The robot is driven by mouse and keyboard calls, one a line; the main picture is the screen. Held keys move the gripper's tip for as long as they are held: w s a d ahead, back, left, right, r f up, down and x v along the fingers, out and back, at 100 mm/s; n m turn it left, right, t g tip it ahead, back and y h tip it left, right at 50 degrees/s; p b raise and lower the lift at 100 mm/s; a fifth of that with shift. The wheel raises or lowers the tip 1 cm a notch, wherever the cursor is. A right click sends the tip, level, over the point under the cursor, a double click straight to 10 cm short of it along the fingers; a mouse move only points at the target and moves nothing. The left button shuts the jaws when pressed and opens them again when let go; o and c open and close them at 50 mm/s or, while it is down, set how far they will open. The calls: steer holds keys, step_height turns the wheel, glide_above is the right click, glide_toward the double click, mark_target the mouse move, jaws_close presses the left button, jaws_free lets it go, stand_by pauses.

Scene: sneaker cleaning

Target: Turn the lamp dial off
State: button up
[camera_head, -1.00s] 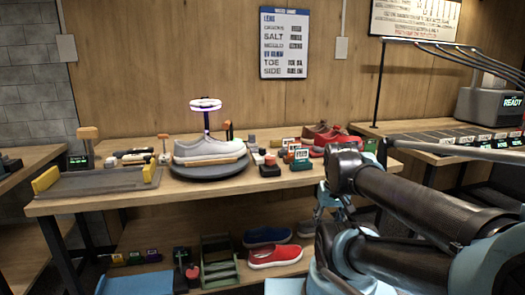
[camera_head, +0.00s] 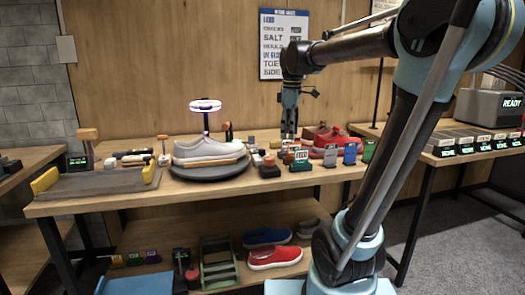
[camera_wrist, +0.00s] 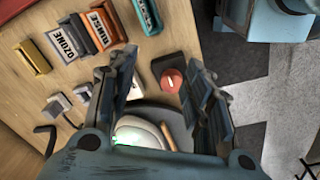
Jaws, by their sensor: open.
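The lamp is a glowing white-purple ring (camera_head: 205,105) on a dark post above the white sneaker (camera_head: 208,150). A red dial on a black base (camera_head: 270,167) sits on the table, right of the turntable. In the wrist view the red dial (camera_wrist: 172,80) shows a pale mark and lies between my fingers in the picture, below them and apart. My gripper (camera_head: 290,132) hangs pointing down above the table, right of and behind the dial in the head view. In the wrist view my gripper (camera_wrist: 162,72) is open, with both fingers spread and nothing held.
The dark turntable (camera_head: 210,173) carries the sneaker. Several labelled coloured blocks (camera_head: 301,161) stand right of the dial, with red shoes (camera_head: 335,138) behind them. A grey tray (camera_head: 95,186) lies at the left. Shoes and a green rack (camera_head: 218,262) are on the lower shelf.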

steer(key=w+a+r+n, duration=0.6)
steer(key=w+a+n, duration=0.1)
steer(key=w+a, duration=0.3)
glide_toward(262, 153)
steer(key=shift+g, duration=0.4)
steer(key=f, duration=0.2)
steer(key=w+f, duration=0.1)
steer(key=f, duration=0.2)
steer(key=w+f, duration=0.1)
steer(key=f, duration=0.2)
steer(key=shift+w+a+f, duration=0.15)
steer(key=shift+w+f, duration=0.1)
steer(key=c, duration=1.1)
